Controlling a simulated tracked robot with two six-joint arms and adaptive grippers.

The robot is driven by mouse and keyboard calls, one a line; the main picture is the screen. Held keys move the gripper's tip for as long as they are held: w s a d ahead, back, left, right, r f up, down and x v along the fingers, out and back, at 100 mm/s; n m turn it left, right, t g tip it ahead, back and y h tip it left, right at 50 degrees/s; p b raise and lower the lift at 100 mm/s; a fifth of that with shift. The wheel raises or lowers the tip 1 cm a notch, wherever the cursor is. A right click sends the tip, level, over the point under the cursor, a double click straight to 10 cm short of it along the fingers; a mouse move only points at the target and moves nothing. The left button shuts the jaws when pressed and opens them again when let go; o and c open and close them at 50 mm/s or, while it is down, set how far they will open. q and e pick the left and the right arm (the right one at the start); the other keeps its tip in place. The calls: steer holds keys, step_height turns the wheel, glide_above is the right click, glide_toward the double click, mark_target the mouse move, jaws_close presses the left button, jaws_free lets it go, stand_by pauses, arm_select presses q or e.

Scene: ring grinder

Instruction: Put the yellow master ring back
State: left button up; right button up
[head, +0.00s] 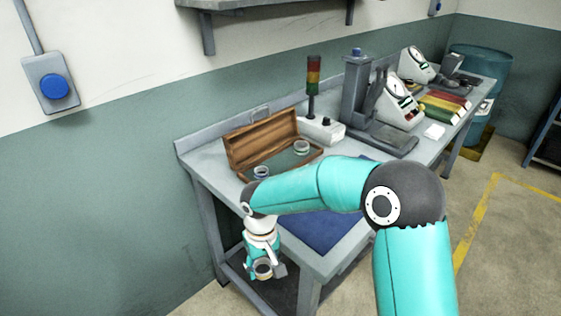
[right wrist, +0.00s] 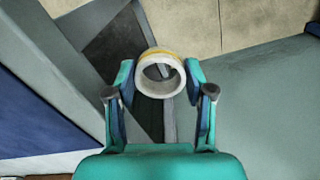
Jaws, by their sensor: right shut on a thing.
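My right gripper (right wrist: 160,90) is shut on the yellow master ring (right wrist: 160,76), a pale ring with a yellow band along its upper edge in the right wrist view. In the head view the right gripper (head: 264,271) hangs at the near left end of the bench, with the ring (head: 263,269) between its fingers. An open wooden case (head: 262,142) stands at the back of the bench. Two other rings sit in it, one at the front left (head: 261,173) and one at the right (head: 301,147). My left gripper is not in view.
A blue mat (head: 322,229) lies on the bench, partly hidden by my right arm. A signal tower (head: 313,85) on a white box, a grey stand (head: 356,90) and dial gauges (head: 399,102) stand farther right. The bench's left end (head: 200,158) beside the case is clear.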

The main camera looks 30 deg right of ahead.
steer(key=shift+w+a+r, duration=0.1)
steer(key=shift+w+a, duration=0.05)
steer(key=shift+a, duration=0.1)
